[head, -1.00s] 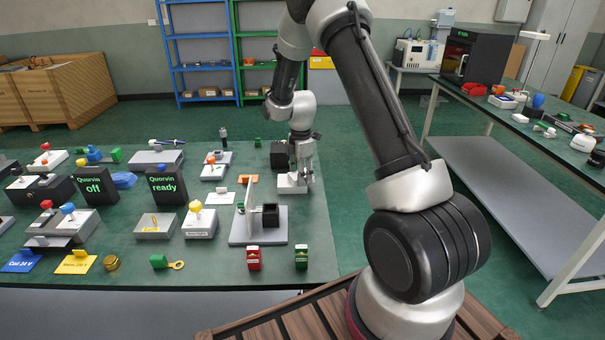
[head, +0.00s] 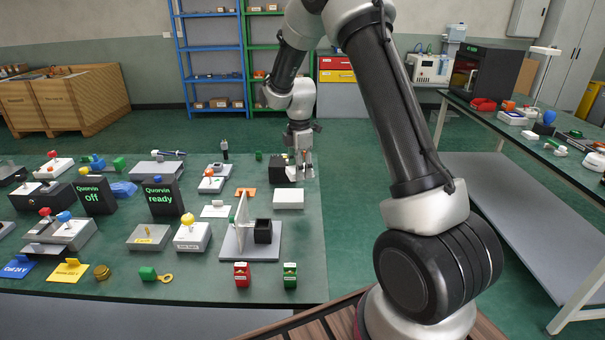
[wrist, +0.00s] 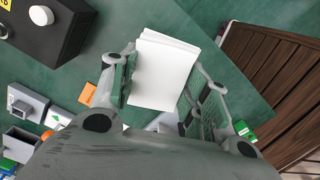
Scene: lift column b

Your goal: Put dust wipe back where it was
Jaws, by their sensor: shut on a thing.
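The dust wipe (wrist: 163,70) appears in the wrist view as a flat white rectangular pad between my fingers. My gripper (wrist: 165,90) is shut on it, with one finger along each side; it points down at the far right end of the table in the head view (head: 302,176). In the head view the wipe cannot be told apart from the fingers. A white block (head: 289,198) stands on the table just in front of my gripper. White edges behind the pad's right side show in the wrist view; whether they belong to this block is unclear.
A black box (head: 281,168) stands close to the left of my gripper. A grey stand with an upright panel (head: 262,251) is nearer. Red (head: 242,274) and green (head: 290,275) small boxes are at the front edge. The table's right edge is close.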

